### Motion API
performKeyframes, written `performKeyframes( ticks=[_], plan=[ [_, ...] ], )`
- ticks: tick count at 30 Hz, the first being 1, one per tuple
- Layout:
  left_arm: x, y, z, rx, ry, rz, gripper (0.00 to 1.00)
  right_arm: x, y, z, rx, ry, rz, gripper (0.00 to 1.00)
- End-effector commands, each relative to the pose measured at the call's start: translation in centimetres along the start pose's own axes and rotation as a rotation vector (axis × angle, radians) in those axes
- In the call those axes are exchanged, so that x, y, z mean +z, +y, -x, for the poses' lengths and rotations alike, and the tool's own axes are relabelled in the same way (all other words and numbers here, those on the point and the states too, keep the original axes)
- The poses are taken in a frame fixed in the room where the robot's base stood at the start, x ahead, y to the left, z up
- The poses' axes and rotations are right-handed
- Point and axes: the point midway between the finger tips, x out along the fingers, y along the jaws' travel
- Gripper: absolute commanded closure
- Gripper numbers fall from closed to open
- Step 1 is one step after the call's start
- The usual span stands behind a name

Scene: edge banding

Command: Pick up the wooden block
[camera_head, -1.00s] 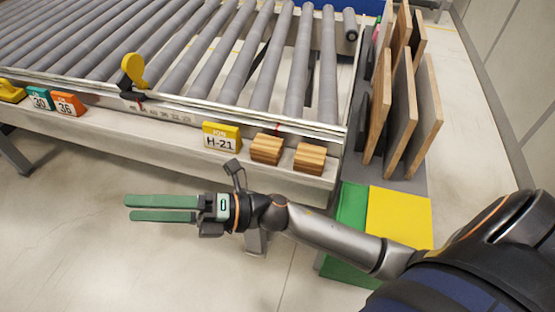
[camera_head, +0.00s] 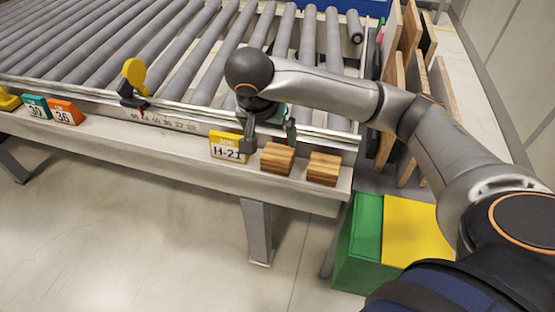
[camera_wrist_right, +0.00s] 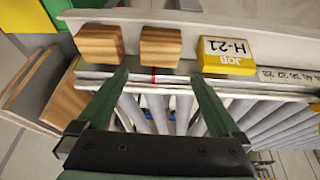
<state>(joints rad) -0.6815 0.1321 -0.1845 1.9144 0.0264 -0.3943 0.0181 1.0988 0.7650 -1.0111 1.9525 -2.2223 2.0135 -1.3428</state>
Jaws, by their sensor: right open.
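Two striped wooden blocks stand side by side on the ledge at the conveyor's front. The left wooden block (camera_head: 277,159) is beside the yellow H-21 sign; it also shows in the right wrist view (camera_wrist_right: 160,47). The other wooden block (camera_head: 323,168) is to its right, and in the wrist view (camera_wrist_right: 99,41) it is to the left. My right gripper (camera_head: 270,142) points down just behind the left block, partly hidden by its own arm. In the wrist view its green fingers (camera_wrist_right: 159,75) are apart and empty, with the left block ahead between their tips. My left gripper is not in view.
The yellow H-21 sign (camera_head: 229,147) stands close to the left block. Conveyor rollers (camera_head: 180,60) lie behind the ledge. Boards (camera_head: 440,90) stand upright at the right, near a green and yellow box (camera_head: 410,228). The floor in front is clear.

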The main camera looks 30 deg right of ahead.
Motion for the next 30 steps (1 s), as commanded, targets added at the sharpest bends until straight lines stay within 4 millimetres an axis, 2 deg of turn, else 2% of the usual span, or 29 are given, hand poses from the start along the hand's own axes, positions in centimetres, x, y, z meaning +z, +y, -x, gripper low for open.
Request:
performKeyframes(
  ticks=[1,9,16,24,30],
  plan=[
    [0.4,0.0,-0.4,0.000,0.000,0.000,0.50,0.3,0.1,-1.2,0.004,-0.006,0.000,0.00],
    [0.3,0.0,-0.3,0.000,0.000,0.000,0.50,0.1,0.0,-5.3,0.002,-0.006,-0.003,0.00],
    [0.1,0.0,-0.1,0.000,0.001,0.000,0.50,0.1,0.1,-6.9,0.002,-0.007,-0.002,0.00],
    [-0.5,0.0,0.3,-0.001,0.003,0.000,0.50,-0.1,0.1,-10.7,0.000,-0.008,-0.002,0.00],
    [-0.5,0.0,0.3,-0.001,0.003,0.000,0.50,-0.1,0.1,-11.4,-0.003,-0.006,-0.001,0.00]
  ],
)
